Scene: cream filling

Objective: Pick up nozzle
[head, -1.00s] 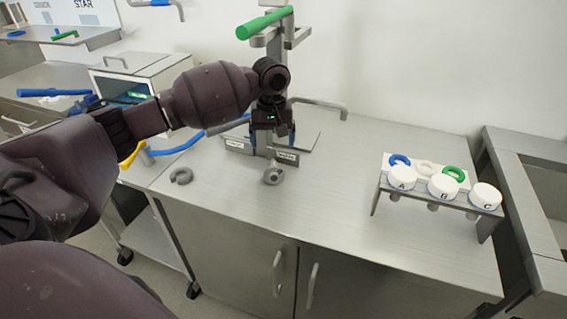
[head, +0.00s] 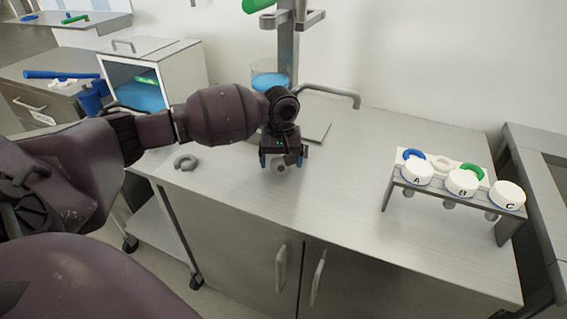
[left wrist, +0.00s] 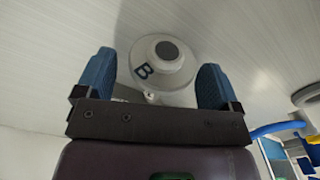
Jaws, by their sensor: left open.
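A small pale grey, round nozzle (head: 280,169) sits on the steel counter, partly hidden under my left gripper (head: 282,160). In the left wrist view the nozzle (left wrist: 165,64) appears as a round flanged piece with a dark round centre and a letter B. My left gripper (left wrist: 156,70) is open, with one blue finger on each side of the nozzle. It points down over the nozzle. I cannot tell whether either finger touches it. My right gripper is not in view.
A grey open ring (head: 186,162) lies on the counter to the left. A metal rack (head: 440,190) at the right holds white-capped pieces marked A, B and C. A metal stand (head: 287,60) with a clear container (head: 270,80) rises behind the gripper. The counter's middle is clear.

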